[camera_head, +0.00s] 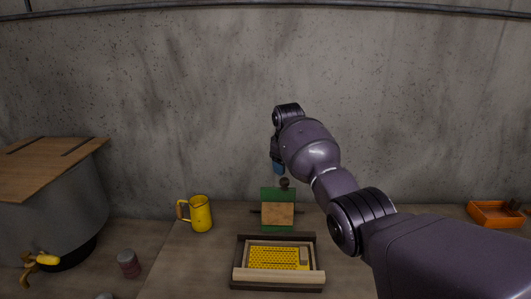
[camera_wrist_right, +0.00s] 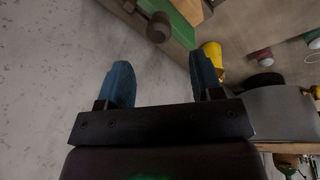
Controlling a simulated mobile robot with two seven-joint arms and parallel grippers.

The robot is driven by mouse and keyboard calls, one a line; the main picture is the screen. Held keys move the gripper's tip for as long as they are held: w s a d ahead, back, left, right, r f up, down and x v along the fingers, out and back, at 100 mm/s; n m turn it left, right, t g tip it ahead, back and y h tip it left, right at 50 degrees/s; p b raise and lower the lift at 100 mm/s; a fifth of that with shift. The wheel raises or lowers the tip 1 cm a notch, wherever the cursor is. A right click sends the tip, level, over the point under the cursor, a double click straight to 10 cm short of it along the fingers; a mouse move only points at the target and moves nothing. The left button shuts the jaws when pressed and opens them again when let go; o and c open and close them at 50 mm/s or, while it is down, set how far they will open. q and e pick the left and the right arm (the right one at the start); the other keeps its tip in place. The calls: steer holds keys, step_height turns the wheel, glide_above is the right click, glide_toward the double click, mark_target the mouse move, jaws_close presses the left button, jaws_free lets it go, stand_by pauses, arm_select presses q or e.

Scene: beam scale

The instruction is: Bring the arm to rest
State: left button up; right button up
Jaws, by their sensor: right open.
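My right arm reaches in from the lower right in the head view. Its right gripper (camera_head: 278,167) is raised in front of the concrete wall, above and just behind a green block with a tan front panel (camera_head: 278,210). A dark round knob (camera_head: 284,184) tops that block, close below the blue fingertips in the picture. In the wrist view the right gripper (camera_wrist_right: 163,80) has its two blue fingers wide apart with nothing between them. The green block (camera_wrist_right: 183,22) and dark knob (camera_wrist_right: 158,27) show beyond the fingers. My left gripper is not in view.
A wooden tray with yellow contents (camera_head: 236,273) sits in front of the green block. A yellow mug (camera_head: 201,214) stands left, an orange tray (camera_head: 495,216) far right.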

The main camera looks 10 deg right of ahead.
steer(key=shift+w+r+m+t, duration=0.1)
steer(key=shift+w+m+t, duration=0.2)
steer(key=shift+w, duration=0.05)
steer(key=w+a+r+m+t, duration=0.25)
steer(key=w+r+t, duration=0.25)
steer(key=r+t, duration=0.55)
steer(key=s+d+f+m, duration=0.1)
steer(key=s+d+f, duration=0.1)
steer(key=s+f, duration=1.1)
steer(key=s+d+f+m+g, duration=0.1)
steer(key=s+d+f, duration=0.1)
steer(key=s+f, duration=1.1)
steer(key=s+d+f+m, duration=0.1)
steer(key=s+f, duration=1.2)
steer(key=s, duration=1.3)
steer(key=shift+s+d+f+g+y, duration=0.25)
steer(key=shift+d+g+y, duration=0.1)
steer(key=shift+d, duration=0.45)
steer(key=shift+m, duration=0.25)
